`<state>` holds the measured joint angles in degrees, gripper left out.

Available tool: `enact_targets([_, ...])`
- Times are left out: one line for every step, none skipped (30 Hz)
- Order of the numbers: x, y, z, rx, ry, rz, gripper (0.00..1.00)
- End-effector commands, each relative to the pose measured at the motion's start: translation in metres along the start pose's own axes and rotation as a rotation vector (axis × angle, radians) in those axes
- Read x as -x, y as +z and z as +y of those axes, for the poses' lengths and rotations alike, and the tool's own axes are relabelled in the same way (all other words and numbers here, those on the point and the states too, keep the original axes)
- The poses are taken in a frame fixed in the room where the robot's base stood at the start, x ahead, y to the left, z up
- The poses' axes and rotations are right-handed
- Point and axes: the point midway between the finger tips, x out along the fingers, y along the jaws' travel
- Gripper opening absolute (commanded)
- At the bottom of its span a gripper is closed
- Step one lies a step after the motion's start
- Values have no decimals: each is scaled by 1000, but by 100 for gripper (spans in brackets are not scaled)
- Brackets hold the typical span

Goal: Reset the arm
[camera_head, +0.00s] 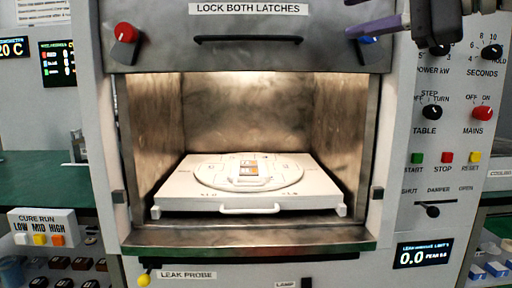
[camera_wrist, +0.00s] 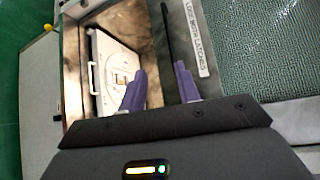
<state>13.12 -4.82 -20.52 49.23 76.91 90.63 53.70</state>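My gripper (camera_head: 350,18) is at the upper right of the head view, in front of the raised door's right end near the blue latch knob (camera_head: 370,39). Its purple fingers (camera_wrist: 160,88) stand apart in the wrist view with nothing held between them. The dark door handle bar (camera_head: 248,40) lies to the left of the gripper in the head view. In the wrist view the handle (camera_wrist: 168,40) shows beyond the gap between the fingers. The rest of my arm is mostly outside the head view.
The metal door (camera_head: 200,55) is up and the chamber is open. A white tray (camera_head: 180,190) with a round turntable and a small labelled item (camera_head: 249,170) sits inside. A red latch knob (camera_head: 126,33) is at left. A control panel (camera_head: 450,130) with knobs and buttons stands at right.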

Motion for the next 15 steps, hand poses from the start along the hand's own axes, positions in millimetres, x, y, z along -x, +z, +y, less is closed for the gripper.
enact_targets([-1,-2,4,-2,4,6,32])
enact_targets([-1,-4,6,-3,7,13,32])
enact_targets([-2,-6,10,-2,11,21,32])
enact_targets([-2,-8,12,-1,15,27,32])
enact_targets([-3,-10,15,-1,20,33,32])
enact_targets([-4,-12,19,0,25,42,32])
enact_targets([-4,-14,23,1,30,49,32])
enact_targets([-5,-16,26,3,35,55,32])
enact_targets([-6,-18,32,5,45,64,32])
enact_targets([-7,-20,36,7,52,71,32])
enact_targets([-8,-23,41,9,61,80,32])
enact_targets([-9,-25,48,13,74,91,32])
enact_targets([-11,-28,54,16,84,99,32])
enact_targets([-12,-30,61,20,97,109,32])
enact_targets([-14,-32,71,28,116,119,32])
